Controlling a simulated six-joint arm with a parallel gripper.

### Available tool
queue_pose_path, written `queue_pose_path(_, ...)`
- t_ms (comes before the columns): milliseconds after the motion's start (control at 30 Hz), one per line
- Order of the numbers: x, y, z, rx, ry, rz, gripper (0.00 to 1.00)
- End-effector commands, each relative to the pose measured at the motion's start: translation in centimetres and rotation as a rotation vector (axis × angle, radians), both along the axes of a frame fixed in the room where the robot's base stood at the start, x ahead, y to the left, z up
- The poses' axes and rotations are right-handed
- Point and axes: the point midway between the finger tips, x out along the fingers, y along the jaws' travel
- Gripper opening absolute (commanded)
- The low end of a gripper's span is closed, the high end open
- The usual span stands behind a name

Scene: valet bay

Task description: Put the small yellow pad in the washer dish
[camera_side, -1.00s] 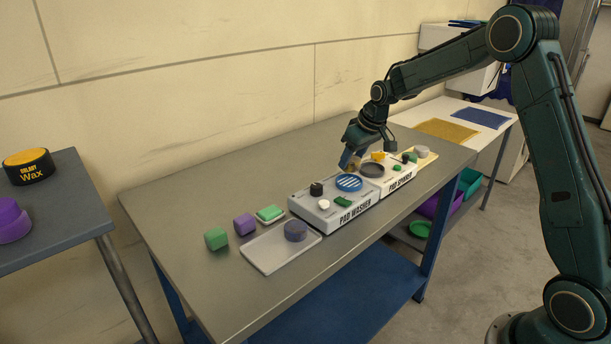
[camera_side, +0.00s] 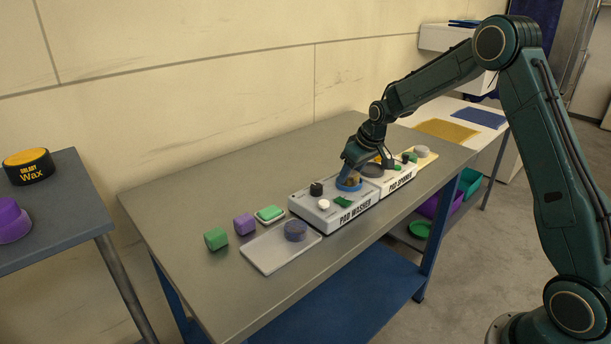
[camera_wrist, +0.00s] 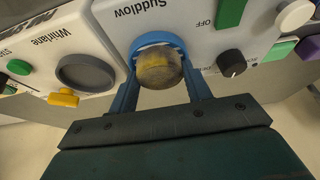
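The small yellow pad (camera_wrist: 159,69) looks dirty, with brown-grey over dull yellow. My gripper (camera_wrist: 160,76) has its two blue fingers on either side of the pad and appears shut on it. The washer dish (camera_wrist: 150,39) is a round blue dish on the white pad washer; the pad covers most of it in the wrist view. In the side view my gripper (camera_side: 352,174) points down at the dish (camera_side: 347,187), with the pad low at it. I cannot tell whether the pad touches the dish floor.
The pad washer (camera_side: 325,213) carries a black knob, a white knob and a green switch. The pad spinner (camera_side: 402,180) stands right beside it. The bench's back left is clear.

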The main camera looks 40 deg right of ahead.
Motion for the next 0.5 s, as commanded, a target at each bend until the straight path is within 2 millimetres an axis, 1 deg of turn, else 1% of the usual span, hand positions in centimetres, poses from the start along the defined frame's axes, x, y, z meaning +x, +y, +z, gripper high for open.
queue_pose_path(33,0.00,0.00,0.01,0.000,0.000,0.000,0.58)
queue_pose_path(100,-0.01,0.00,0.02,0.000,0.000,0.000,0.70)
queue_pose_path(500,0.00,-0.01,0.28,0.000,0.000,0.000,0.70)
